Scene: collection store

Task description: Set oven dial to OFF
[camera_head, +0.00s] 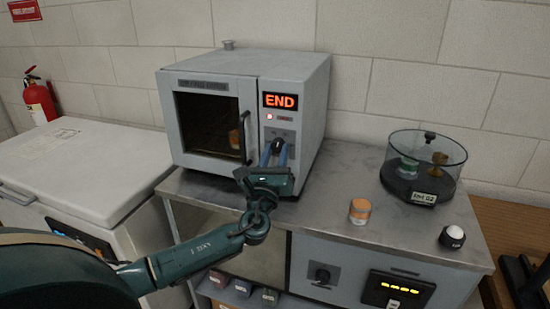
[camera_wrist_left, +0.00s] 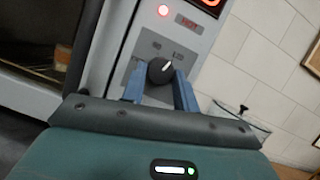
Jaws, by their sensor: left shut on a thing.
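The grey oven (camera_head: 250,90) stands on the counter with its door shut. Its red display (camera_head: 280,100) reads END, and a small red light (camera_head: 269,117) glows below it. The black oven dial (camera_wrist_left: 159,71) sits low on the control panel; its white pointer mark slants to the upper right in the left wrist view. The labels around it are too small to read surely. My left gripper (camera_head: 273,153) is at the dial, its blue fingers on both sides and shut on it. In the head view the fingers partly hide the dial. My right gripper is not in view.
The oven door handle (camera_head: 244,135) is just left of my left gripper. On the counter (camera_head: 330,205) stand an orange-lidded jar (camera_head: 360,211), a round clear container (camera_head: 424,168) and a small white-topped item (camera_head: 453,236). A white chest (camera_head: 80,165) stands at left.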

